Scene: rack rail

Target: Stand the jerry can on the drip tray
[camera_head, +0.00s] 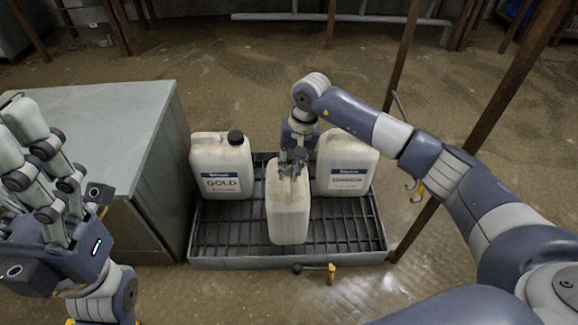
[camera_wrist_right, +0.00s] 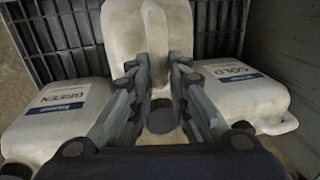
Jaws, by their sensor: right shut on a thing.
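The jerry can (camera_head: 289,215) is off-white and upright, held by its top handle in my right gripper (camera_head: 292,162). The wrist view also shows this can (camera_wrist_right: 125,30), with the fingers of my right gripper (camera_wrist_right: 160,75) shut on its handle. It is over the front middle of the drip tray (camera_head: 290,261), a grey tray with a dark grate. I cannot tell whether its base touches the grate. My left gripper (camera_head: 22,150) is at the far left, its fingers apart and empty, near the cabinet.
A can labelled GOLD (camera_head: 222,168) stands on the tray's left, and a can labelled GREEN (camera_wrist_right: 65,115) on its other side. A grey-green cabinet (camera_head: 100,130) adjoins the tray on the left. Rusty posts (camera_head: 500,90) rise at right. A yellow-handled valve (camera_head: 331,274) is at the tray's front.

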